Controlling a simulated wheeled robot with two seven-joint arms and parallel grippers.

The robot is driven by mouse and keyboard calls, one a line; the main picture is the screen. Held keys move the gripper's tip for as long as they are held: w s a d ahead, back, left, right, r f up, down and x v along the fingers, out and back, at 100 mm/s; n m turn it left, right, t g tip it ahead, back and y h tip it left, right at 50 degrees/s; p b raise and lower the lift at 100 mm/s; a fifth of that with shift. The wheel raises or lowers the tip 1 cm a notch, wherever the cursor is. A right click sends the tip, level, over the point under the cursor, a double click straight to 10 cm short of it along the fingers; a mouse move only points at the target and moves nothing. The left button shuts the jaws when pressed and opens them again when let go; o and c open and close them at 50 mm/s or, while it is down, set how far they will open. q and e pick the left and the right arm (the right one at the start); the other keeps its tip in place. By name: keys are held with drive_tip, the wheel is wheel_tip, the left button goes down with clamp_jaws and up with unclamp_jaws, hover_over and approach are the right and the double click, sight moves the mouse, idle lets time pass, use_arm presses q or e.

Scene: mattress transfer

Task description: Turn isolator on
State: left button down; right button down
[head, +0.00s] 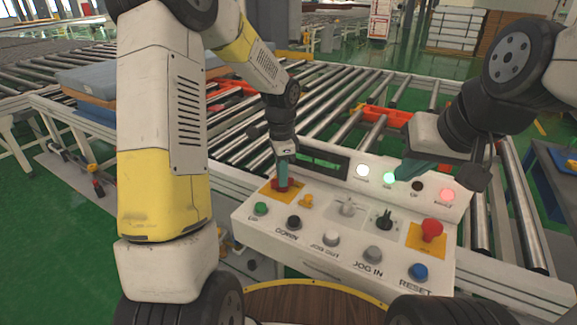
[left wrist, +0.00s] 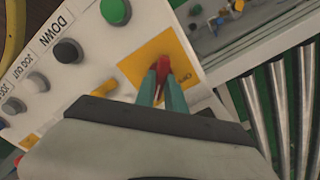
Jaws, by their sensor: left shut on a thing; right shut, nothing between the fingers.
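The isolator is a red handle (head: 282,186) on a yellow plate (head: 268,189) at the left end of the white control panel (head: 250,225). In the left wrist view the red handle (left wrist: 131,66) shows between and beside the teal fingertips. My left gripper (head: 282,174) reaches down from above and is shut on the red handle; its fingers also show in the left wrist view (left wrist: 160,84). The fingers hide part of the handle, so its exact angle is hard to tell. My right gripper (head: 408,168) is shut and empty, above the panel's right side.
The panel carries a yellow key-like piece (head: 306,201), a black selector (head: 384,219), a red emergency button (head: 432,230) and several push buttons, including a blue one (head: 419,271). White, green and red lamps (head: 447,195) glow at its back. Roller conveyors (head: 345,95) lie behind.

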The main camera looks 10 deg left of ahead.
use_arm(q)
drive_tip(key=shift+r, duration=0.1)
drive_tip(key=c, duration=1.4)
unclamp_jaws()
wheel_tip(320, 180, up, 7)
drive_tip(key=shift+r, duration=0.35)
